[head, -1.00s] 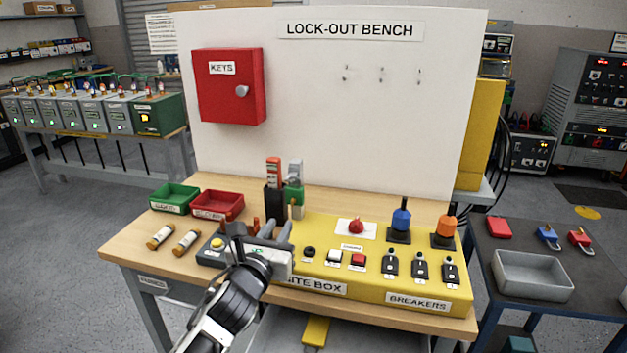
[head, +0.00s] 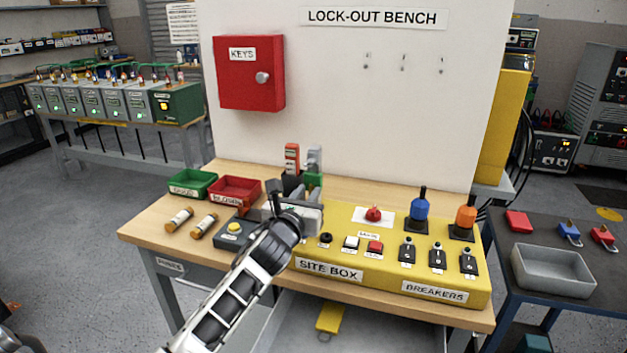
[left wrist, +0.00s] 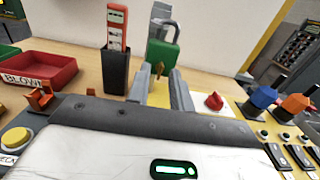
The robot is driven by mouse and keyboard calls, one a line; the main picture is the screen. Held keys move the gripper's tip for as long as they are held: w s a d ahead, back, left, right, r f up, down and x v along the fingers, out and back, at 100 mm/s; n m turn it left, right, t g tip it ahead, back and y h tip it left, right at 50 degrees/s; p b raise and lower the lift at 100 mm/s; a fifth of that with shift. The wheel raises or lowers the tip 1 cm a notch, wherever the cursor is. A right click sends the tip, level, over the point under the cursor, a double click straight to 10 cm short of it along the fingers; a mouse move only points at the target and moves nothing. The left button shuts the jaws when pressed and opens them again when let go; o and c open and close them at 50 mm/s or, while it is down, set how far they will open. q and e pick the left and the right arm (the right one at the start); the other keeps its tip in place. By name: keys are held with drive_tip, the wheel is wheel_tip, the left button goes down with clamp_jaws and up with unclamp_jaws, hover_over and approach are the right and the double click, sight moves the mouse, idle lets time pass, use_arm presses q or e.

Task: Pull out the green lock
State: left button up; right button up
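The green lock (head: 314,180) stands upright at the back of the bench, behind the yellow site box, partly hidden by my left gripper. In the left wrist view the green lock (left wrist: 161,53) has a grey shackle on top and a small brass piece at its lower front. My left gripper (head: 297,194) is in front of it. In the left wrist view the left gripper's two fingers (left wrist: 161,90) are apart, pointing at the lock, with nothing held between them. I cannot tell whether the tips reach its sides. My right gripper is out of view.
A red tester in a black holder (left wrist: 115,72) stands close left of the lock. A red tray (head: 235,190) and green tray (head: 192,184) lie further left. The yellow site box (head: 330,268) carries buttons, switches and blue and orange knobs. An open drawer (head: 360,325) is below.

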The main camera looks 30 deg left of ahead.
use_arm(q)
clamp_jaws()
drive_tip(key=shift+r+m+p, duration=0.2)
drive_tip(key=shift+m+p, duration=0.45)
drive_tip(key=shift+m, duration=0.15)
drive_tip(key=m+p, duration=0.3)
drive_tip(key=m, duration=0.2)
drive_tip(key=shift+f, duration=0.2)
